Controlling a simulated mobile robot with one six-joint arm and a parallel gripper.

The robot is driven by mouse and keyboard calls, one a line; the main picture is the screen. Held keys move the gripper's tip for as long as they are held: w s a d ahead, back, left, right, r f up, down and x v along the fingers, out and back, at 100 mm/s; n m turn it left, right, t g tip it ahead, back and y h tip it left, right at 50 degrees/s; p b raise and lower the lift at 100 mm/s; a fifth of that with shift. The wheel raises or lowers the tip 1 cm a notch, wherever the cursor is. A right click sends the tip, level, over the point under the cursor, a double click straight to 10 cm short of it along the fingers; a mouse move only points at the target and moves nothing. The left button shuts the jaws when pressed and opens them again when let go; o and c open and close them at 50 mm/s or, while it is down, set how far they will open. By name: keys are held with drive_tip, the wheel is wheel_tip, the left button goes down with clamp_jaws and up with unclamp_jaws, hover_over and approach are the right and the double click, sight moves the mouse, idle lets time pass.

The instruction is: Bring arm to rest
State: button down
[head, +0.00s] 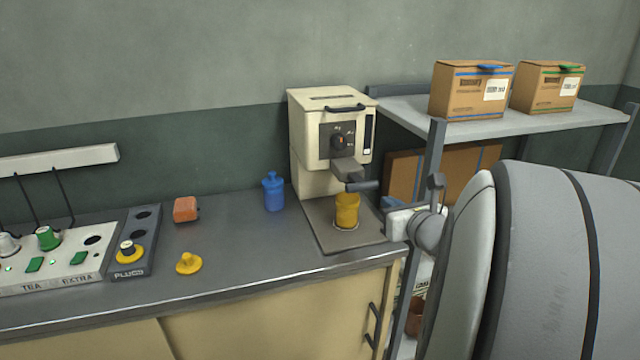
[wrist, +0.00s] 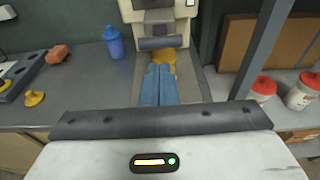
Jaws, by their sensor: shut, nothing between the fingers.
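My gripper (wrist: 159,72) shows in the wrist view with its two blue fingers shut together and nothing between them. The fingers point toward a yellow cup (head: 347,210), which stands on the tray of the cream press machine (head: 308,165). In the wrist view the cup (wrist: 166,56) is partly hidden behind the fingertips, and I cannot tell the gap between them. In the head view my arm fills the right side, with its white wrist part just right of the machine's tray. The fingers are hard to make out there.
A blue bottle (head: 273,192), an orange block (head: 186,209) and a yellow knob-like piece (head: 188,263) sit on the grey counter (head: 235,240). A control panel (head: 60,265) is at left. A shelf (head: 405,115) with two cardboard boxes (head: 470,92) (head: 546,88) stands at right.

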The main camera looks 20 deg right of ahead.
drive_tip(key=s+a+n+g+y+p, duration=0.2)
drive_tip(key=a+n+g+y, duration=0.1)
drive_tip(key=a+n, duration=0.55)
drive_tip(key=s+a+n+g+y+p, duration=0.2)
drive_tip(key=a+n+g+y+p, duration=0.15)
drive_tip(key=a+n, duration=0.5)
drive_tip(key=s+a+n+g+h+p, duration=0.1)
drive_tip(key=s+n+g+h+p, duration=0.4)
drive_tip(key=s+n, duration=0.7)
drive_tip(key=n+g+h, duration=0.1)
drive_tip(key=n, duration=0.6)
drive_tip(key=shift+a+r+g, duration=0.35)
